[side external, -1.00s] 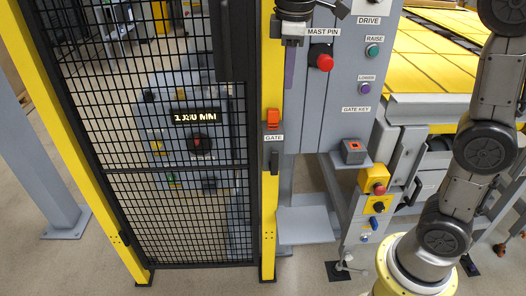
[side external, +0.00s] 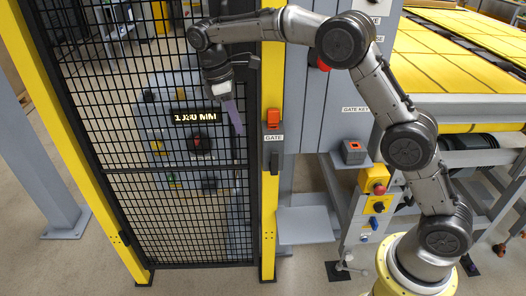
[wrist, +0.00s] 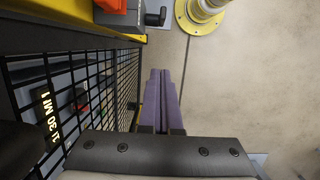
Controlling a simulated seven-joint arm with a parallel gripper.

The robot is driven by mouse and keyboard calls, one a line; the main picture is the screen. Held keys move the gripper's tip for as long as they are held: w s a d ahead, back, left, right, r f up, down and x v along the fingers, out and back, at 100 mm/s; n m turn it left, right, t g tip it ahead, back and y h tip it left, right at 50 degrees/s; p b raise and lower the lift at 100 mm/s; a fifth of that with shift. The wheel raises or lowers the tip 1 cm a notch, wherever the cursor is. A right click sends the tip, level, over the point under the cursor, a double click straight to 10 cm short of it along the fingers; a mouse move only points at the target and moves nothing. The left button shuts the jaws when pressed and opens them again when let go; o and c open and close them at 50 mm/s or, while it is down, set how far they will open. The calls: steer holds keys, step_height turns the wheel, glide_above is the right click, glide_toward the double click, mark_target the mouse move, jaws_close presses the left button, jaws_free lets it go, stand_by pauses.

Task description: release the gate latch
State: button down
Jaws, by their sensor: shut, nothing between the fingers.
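The gate latch is an orange-red block (side external: 273,118) on the yellow post, above a "GATE" label. A black handle (side external: 274,160) hangs below that label.
A grey shelf (side external: 305,225) juts out right of the post. The mesh runs close along my fingers' left.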

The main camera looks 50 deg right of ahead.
mark_target(274, 160)
steer(key=s+d+f, duration=0.2)
steer(key=f, duration=0.2)
steer(key=s+d+f, duration=0.2)
steer(key=f, duration=0.3)
steer(key=shift+s+d+f, duration=0.3)
steer(key=shift+d, duration=0.1)
stand_by(0.4)
steer(key=shift+s+d+r+t+y, duration=0.1)
steer(key=shift+s+t+y, duration=0.1)
steer(key=shift+t+y, duration=0.1)
